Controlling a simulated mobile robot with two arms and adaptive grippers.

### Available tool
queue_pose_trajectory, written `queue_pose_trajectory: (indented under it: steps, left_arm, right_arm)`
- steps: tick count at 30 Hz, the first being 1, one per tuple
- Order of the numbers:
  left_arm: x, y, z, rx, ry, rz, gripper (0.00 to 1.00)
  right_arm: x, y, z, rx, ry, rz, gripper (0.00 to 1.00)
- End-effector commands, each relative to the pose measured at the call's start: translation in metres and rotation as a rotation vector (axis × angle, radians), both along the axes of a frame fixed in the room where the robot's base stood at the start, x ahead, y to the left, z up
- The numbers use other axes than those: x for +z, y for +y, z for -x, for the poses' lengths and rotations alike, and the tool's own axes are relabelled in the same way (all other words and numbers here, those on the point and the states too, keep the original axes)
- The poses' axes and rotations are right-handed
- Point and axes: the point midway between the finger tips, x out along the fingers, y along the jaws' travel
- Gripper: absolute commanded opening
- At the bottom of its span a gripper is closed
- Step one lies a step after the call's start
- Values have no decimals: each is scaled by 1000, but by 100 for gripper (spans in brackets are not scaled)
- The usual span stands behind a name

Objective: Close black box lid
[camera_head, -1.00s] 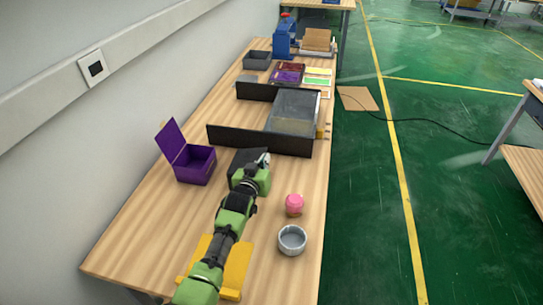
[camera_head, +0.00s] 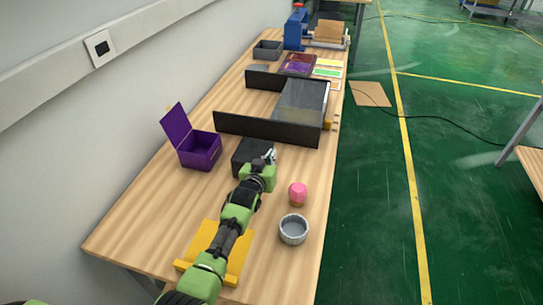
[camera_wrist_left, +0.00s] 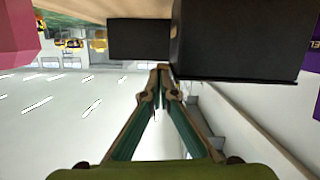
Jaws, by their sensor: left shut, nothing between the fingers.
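The black box (camera_head: 246,153) stands on the wooden table, in front of the long black panel. Its top looks flat and its lid looks down; any small gap is too small to tell. My left arm reaches over the table, and my left gripper (camera_head: 270,157) is at the box's right side, covering part of it. In the left wrist view, which is upside down, the black box (camera_wrist_left: 235,40) fills the upper right with a thin lid edge along it. The left gripper's fingertips (camera_wrist_left: 162,75) meet, empty, close beside the box; contact cannot be told. My right gripper is out of view.
An open purple box (camera_head: 200,150) stands to the left. A pink-topped item (camera_head: 298,191) and a grey round bowl (camera_head: 293,229) are at the right. A yellow stand (camera_head: 238,262) is under my arm. Black panels (camera_head: 265,130) stand behind the box.

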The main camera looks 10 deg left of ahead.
Motion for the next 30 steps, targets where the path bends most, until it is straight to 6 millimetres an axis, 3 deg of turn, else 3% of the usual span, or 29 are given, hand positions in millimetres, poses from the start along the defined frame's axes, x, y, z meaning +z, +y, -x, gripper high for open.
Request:
queue_pose_trajectory:
  steps: [8,16,17,30]
  left_arm:
    - [6,0,-1,0,4,0,0]
    - [49,4,-8,1,0,0,0]
    - [40,4,-1,1,4,0,0]
    - [54,6,57,1,0,0,0]
  right_arm:
    - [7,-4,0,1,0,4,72]
    - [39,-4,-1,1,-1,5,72]
    - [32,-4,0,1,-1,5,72]
    - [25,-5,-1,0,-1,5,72]
